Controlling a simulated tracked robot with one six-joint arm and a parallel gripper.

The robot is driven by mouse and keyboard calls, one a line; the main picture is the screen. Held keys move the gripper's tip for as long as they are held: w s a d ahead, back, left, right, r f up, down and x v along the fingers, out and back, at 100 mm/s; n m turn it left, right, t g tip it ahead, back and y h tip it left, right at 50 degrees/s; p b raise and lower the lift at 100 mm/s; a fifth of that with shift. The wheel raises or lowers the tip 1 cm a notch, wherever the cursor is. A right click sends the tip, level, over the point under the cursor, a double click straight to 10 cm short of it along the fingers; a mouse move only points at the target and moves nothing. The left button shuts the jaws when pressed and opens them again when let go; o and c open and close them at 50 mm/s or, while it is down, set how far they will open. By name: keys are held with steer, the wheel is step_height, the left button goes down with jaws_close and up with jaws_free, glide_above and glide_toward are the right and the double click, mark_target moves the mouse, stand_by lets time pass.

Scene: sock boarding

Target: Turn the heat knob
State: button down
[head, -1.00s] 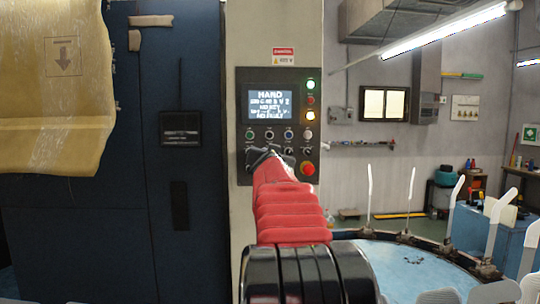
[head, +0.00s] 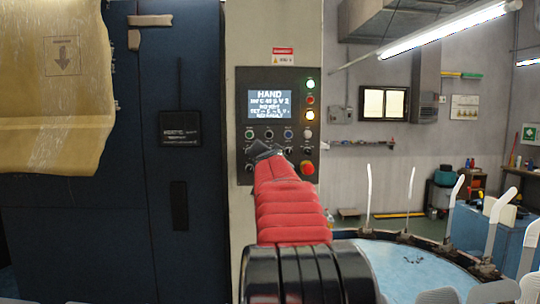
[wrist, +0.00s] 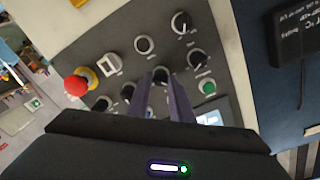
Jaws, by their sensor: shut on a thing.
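The control panel (head: 242,110) is a dark box on a pale column, with a lit screen (head: 269,104) and rows of buttons and small knobs. My gripper (head: 262,151) reaches its lower part from the front and hides some of the controls. In the wrist view my gripper's two fingers (wrist: 163,88) are close together at a dark knob (wrist: 160,75), which shows at their tips; they are shut on it. Other knobs, including one at the top (wrist: 181,22) and one beside it (wrist: 197,58), stand close by. The labels are too small to read.
A red emergency button (head: 308,168) sits at the panel's lower right, and it shows in the wrist view (wrist: 76,86) left of the fingers. A dark blue cabinet (head: 200,210) stands at the left. A round blue table (head: 410,265) with upright white forms is at right.

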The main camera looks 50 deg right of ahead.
steer(key=shift+m, duration=1.9)
steer(key=c, duration=1.6)
jaws_free()
steer(key=shift+s, duration=0.15)
